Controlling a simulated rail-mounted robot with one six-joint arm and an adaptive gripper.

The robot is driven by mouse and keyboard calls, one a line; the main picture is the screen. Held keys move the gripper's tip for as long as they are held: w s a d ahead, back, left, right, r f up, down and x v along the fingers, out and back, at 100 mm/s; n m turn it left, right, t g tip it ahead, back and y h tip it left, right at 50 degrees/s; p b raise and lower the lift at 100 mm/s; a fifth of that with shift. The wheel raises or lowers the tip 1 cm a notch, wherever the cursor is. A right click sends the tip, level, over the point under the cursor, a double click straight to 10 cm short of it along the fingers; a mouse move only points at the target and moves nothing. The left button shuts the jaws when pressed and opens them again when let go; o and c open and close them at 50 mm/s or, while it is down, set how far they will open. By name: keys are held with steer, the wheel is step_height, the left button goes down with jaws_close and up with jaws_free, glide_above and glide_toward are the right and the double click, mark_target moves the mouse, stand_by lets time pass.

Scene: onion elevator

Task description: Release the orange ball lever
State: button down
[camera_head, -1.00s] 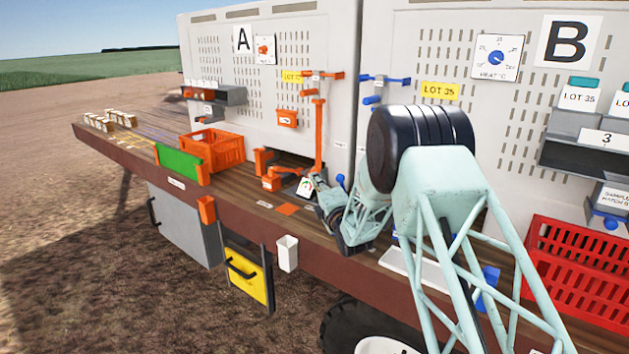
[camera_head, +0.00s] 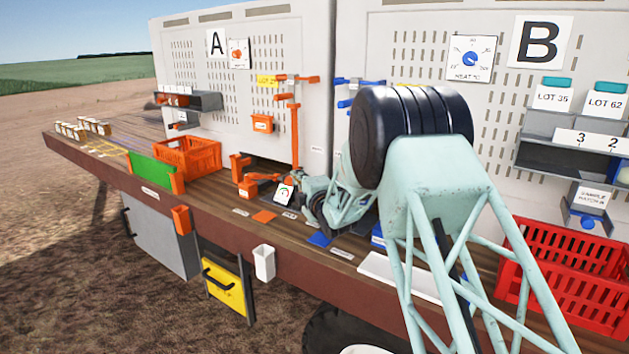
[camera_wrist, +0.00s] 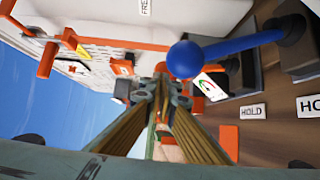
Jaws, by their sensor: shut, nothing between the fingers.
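My gripper (camera_head: 300,184) is low over the deck, just right of a low orange lever fixture (camera_head: 251,187) with an orange arm. A gauge card (camera_head: 284,193) stands in front of that fixture. In the wrist view my fingers (camera_wrist: 161,88) are together and empty. A blue ball on a blue lever (camera_wrist: 186,60) shows close beside the fingertips; I cannot tell whether they touch. Orange parts (camera_wrist: 206,92) lie behind the blue ball and gauge card, partly hidden. No orange ball can be made out clearly.
A tall orange post (camera_head: 295,135) stands behind the fixture against panel A. An orange crate (camera_head: 190,156) is to the left and a red crate (camera_head: 575,275) to the right. HOLD labels (camera_wrist: 252,111) lie on the wooden deck. A white holder (camera_head: 264,262) hangs at the front edge.

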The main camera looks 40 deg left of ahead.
steer(key=shift+w+a+r+b, duration=0.15)
steer(key=shift+w+r+b, duration=0.1)
steer(key=shift+w+b, duration=0.4)
steer(key=shift+s+b, duration=0.3)
steer(key=s+a+r+b+v, duration=0.1)
steer(key=s+b+v, duration=0.1)
steer(key=v, duration=1)
steer(key=shift+d, duration=0.35)
steer(key=shift+s, duration=0.1)
steer(key=shift+d, duration=0.1)
stand_by(0.7)
